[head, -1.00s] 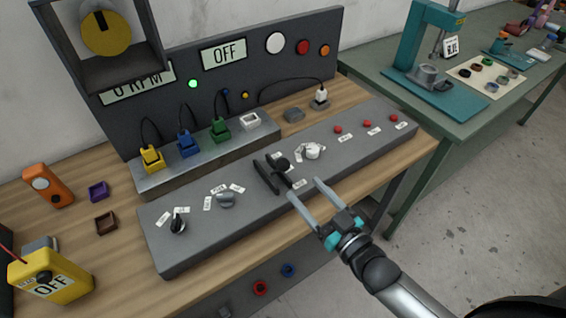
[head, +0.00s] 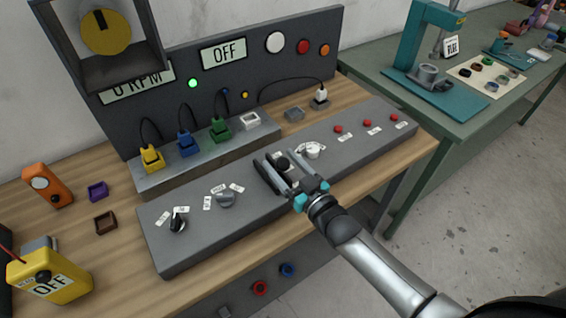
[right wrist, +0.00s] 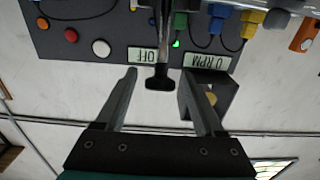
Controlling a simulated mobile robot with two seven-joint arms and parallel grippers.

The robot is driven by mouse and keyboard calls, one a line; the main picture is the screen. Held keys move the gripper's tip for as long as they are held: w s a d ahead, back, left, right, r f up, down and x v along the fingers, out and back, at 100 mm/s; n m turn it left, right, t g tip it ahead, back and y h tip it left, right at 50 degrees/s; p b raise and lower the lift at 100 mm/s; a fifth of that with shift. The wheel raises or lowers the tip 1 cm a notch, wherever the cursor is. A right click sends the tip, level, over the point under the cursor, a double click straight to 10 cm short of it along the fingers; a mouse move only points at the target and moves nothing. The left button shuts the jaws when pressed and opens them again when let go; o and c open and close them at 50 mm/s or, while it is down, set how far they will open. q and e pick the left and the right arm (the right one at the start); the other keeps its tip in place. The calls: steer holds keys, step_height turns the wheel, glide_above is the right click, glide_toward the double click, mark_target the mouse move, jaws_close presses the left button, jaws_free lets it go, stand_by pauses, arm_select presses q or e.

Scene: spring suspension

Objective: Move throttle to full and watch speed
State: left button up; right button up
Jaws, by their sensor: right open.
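The throttle is a black-knobbed lever (head: 283,164) near the middle of the sloped grey console (head: 190,247). It also shows in the right wrist view as a dark T-shaped handle (right wrist: 160,80). My right gripper (head: 271,160) is open over the lever; in the right wrist view (right wrist: 158,80) one finger stands on each side of the handle, with gaps visible. The speed display (head: 140,84) on the back panel reads 0 RPM, partly covered by the dark box frame. Another display (head: 223,54) reads OFF. My left gripper is not in view.
Other console controls are close by: a white knob (head: 312,150), a grey knob (head: 226,199), a black knob (head: 178,224) and several red buttons (head: 366,124). Coloured plugs stand on a metal ledge (head: 200,160) behind. A yellow meter (head: 50,275) sits at the left.

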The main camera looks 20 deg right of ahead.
jaws_close()
stand_by(0.5)
stand_by(0.8)
